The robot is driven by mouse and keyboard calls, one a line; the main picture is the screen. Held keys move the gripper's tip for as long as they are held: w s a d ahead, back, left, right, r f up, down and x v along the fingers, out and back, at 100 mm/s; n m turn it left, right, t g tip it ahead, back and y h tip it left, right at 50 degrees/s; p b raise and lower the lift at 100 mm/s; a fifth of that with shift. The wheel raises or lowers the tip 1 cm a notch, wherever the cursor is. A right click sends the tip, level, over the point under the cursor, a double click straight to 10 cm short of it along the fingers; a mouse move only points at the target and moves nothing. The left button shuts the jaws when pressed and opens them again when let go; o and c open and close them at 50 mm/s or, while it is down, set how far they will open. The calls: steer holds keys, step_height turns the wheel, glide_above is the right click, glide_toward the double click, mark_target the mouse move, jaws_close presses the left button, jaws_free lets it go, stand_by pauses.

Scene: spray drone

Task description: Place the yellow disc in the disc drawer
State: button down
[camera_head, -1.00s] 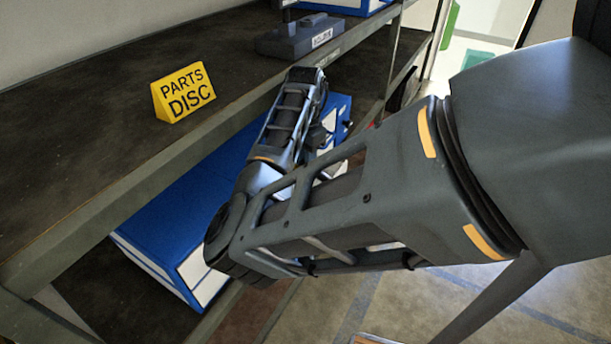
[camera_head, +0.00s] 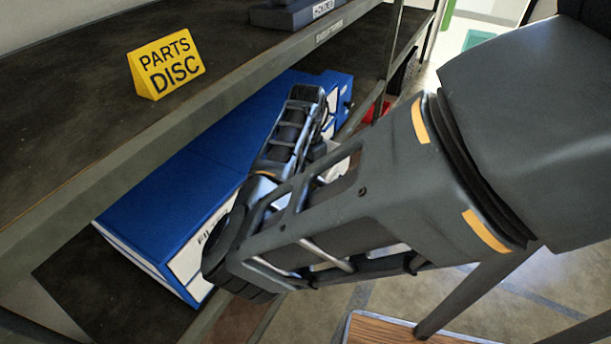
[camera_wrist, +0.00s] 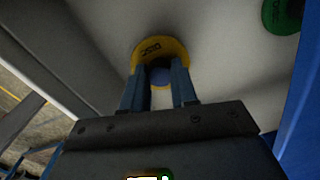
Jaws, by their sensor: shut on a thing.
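The yellow disc (camera_wrist: 146,50) shows in the wrist view at the fingertips of my gripper (camera_wrist: 160,78), over a pale grey surface (camera_wrist: 110,25). The two fingers are shut on the disc, with a small bluish round patch between them. A green disc (camera_wrist: 283,14) is on the pale surface at the upper right. In the head view, the blue drawer unit (camera_head: 185,180) with white fronts is on the lower shelf. My arm reaches over it and hides part of it. The fingers and the yellow disc cannot be made out there.
A yellow sign reading PARTS DISC (camera_head: 168,66) stands on the upper shelf (camera_head: 60,120), above the blue unit. A dark grey holder (camera_head: 290,12) sits farther along. A shelf post (camera_head: 392,50) is near my arm. A wooden-topped surface (camera_head: 385,330) is at the bottom.

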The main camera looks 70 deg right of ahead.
steer(key=shift+f, duration=0.65)
steer(key=shift+f, duration=0.2)
steer(key=c, duration=0.9)
jaws_free()
steer(key=shift+r, duration=0.1)
